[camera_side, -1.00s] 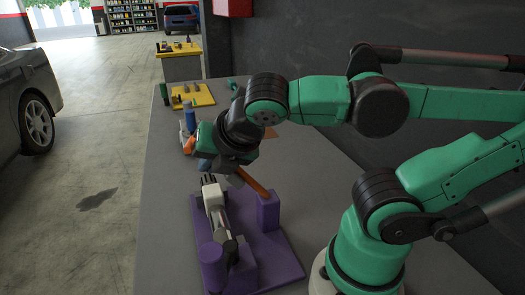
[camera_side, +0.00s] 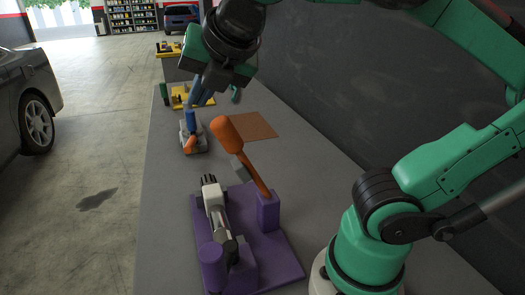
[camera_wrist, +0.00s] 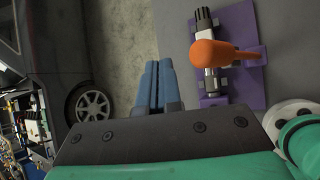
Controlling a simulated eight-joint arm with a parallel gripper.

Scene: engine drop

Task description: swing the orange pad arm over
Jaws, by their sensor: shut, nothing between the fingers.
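The orange pad arm (camera_side: 256,178) has a thick rounded handle (camera_side: 227,134) and a grey pad (camera_side: 238,166). It rises from a purple post (camera_side: 268,210) and leans up and left, tilted, its pad clear above the purple base (camera_side: 281,257). A white and grey part (camera_side: 214,202) with dark prongs lies in the base, left of the post. In the wrist view the orange handle (camera_wrist: 205,53) overlaps the white part. My gripper (camera_side: 199,98) is raised above and behind the handle, apart from it; its blue fingers (camera_wrist: 156,85) are together and empty.
A small grey fixture (camera_side: 194,140) with blue and orange parts stands behind the base. A brown flat square (camera_side: 246,127) lies to its right. A yellow tray (camera_side: 193,97) is farther back. The grey tabletop (camera_side: 165,215) is clear on the left.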

